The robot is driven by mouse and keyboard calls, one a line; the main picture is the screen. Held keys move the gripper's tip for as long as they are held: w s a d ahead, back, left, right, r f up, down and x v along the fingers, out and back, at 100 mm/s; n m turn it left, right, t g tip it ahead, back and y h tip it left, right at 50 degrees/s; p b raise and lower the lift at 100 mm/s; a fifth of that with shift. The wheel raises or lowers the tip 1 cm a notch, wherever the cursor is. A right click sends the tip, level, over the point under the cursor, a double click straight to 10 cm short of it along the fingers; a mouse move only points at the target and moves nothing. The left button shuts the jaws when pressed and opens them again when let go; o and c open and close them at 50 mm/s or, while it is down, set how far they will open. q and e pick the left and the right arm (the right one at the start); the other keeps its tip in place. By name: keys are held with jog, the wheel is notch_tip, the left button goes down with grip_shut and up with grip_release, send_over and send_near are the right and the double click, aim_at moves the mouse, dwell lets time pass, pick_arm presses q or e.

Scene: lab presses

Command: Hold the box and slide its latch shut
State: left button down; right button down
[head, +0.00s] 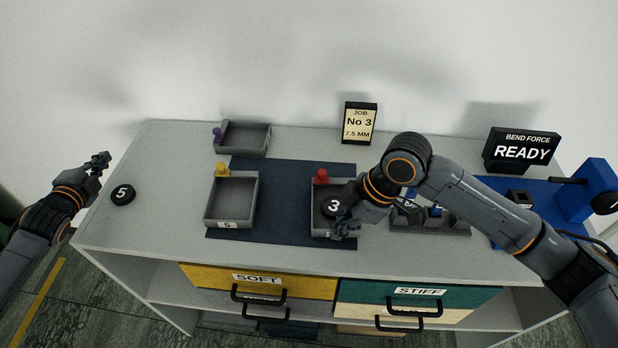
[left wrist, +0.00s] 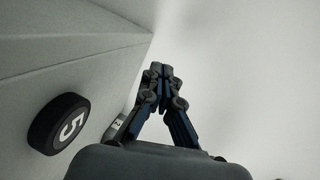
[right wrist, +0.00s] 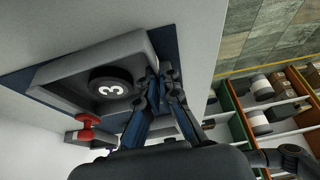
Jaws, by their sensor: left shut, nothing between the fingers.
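A grey open box (head: 317,226) stands on the dark blue mat (head: 280,232), with a red latch knob (head: 321,175) at its back edge. A black puck marked 3 (right wrist: 110,85) lies inside. The box (right wrist: 62,68) and red knob (right wrist: 88,122) also show in the right wrist view. My right gripper (right wrist: 160,74) is at the box's front right wall, fingers close together; whether the wall is between them is unclear. The right forearm covers part of the box in the head view. My left gripper (head: 101,160) is shut and empty, off the table's left edge.
A grey box labelled 5 (head: 208,208) with a yellow knob (head: 222,168) stands left on the mat. A purple-knobbed box (head: 243,152) is behind. A black puck marked 5 (head: 122,194) lies near the left edge. A dark rack (head: 455,226) stands right.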

aim_at(319, 175)
pick_arm(q)
jog(key=d+m+h, duration=0.2)
jog(key=d, duration=0.4)
jog(key=s+d+r+m+h, duration=0.1)
jog(key=d+m, duration=0.1)
jog(key=d, duration=0.5)
jog(key=d+m+h, duration=0.2)
jog(key=d, duration=0.5)
jog(key=shift+s+d+r+m+g+h, duration=0.15)
jog(key=shift+s+r+m+g+h, duration=0.15)
jog(key=shift+m+g, duration=0.1)
jog(key=s+d+m+h, duration=0.1)
jog(key=d, duration=0.2)
jog(key=s+d+m, duration=0.1)
jog(key=s+d, duration=0.1)
jog(key=d, duration=0.1)
jog(key=s+d+m+g+h, duration=0.1)
jog(key=d, duration=0.2)
jog(key=shift+s+d+r+h, duration=0.3)
jog(key=shift+d+r, duration=0.05)
jog(key=s+d+r+m+g+h, duration=0.1)
jog(key=s+d+h, duration=0.3)
jog(key=d, duration=0.7)
jog(key=shift+s+r, duration=0.15)
jog(key=shift+s, duration=0.85)
jog(key=shift+w+d, duration=0.1)
